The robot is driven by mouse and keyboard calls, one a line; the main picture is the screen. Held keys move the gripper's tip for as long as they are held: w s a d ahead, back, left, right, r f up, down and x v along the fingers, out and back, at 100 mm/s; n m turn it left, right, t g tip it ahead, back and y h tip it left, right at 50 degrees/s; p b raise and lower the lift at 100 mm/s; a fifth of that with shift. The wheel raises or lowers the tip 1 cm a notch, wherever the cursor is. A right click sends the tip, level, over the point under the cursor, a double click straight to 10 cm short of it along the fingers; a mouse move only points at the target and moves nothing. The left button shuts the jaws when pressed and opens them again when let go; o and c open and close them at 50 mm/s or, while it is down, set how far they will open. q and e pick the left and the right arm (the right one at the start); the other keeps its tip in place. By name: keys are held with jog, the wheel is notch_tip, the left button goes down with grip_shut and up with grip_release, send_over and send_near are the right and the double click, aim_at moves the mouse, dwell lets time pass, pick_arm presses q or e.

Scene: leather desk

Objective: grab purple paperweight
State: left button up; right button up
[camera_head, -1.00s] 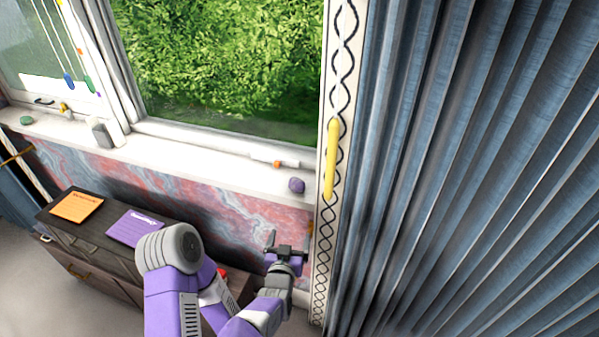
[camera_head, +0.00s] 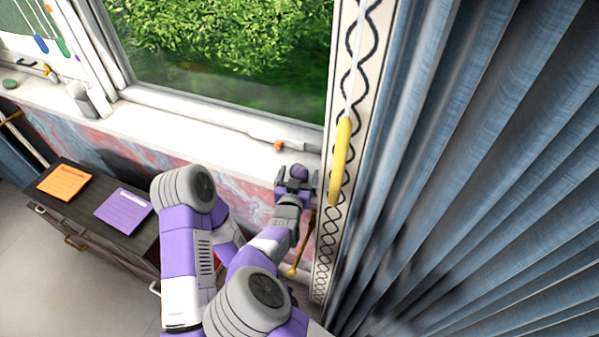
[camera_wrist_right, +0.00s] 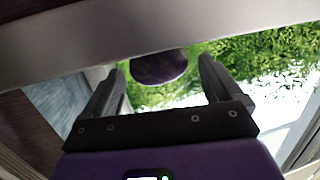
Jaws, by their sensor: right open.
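The purple paperweight (camera_head: 299,172) is a small rounded lump on the white windowsill, close to the curtain's patterned border. It also shows in the right wrist view (camera_wrist_right: 158,67) as a dark purple round shape near the fingertips. My right gripper (camera_head: 297,178) is open at the sill's front edge, its fingers pointing at the paperweight. In the wrist view the paperweight appears between the two finger ends. I cannot tell how deep between them it sits. My left gripper is not in view.
The windowsill (camera_head: 190,135) runs along the window. A yellow handle (camera_head: 341,160) hangs by the blue curtain (camera_head: 480,170) just right of the paperweight. A small orange-tipped item (camera_head: 278,146) lies left of it. A dark cabinet (camera_head: 75,215) with orange and purple notes stands lower left.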

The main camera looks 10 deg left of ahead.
aim_at(300, 168)
jog(key=w, duration=0.2)
jog(key=w+f, duration=0.1)
jog(key=w, duration=0.1)
jog(key=shift+a, duration=0.1)
jog(key=c, duration=1.2)
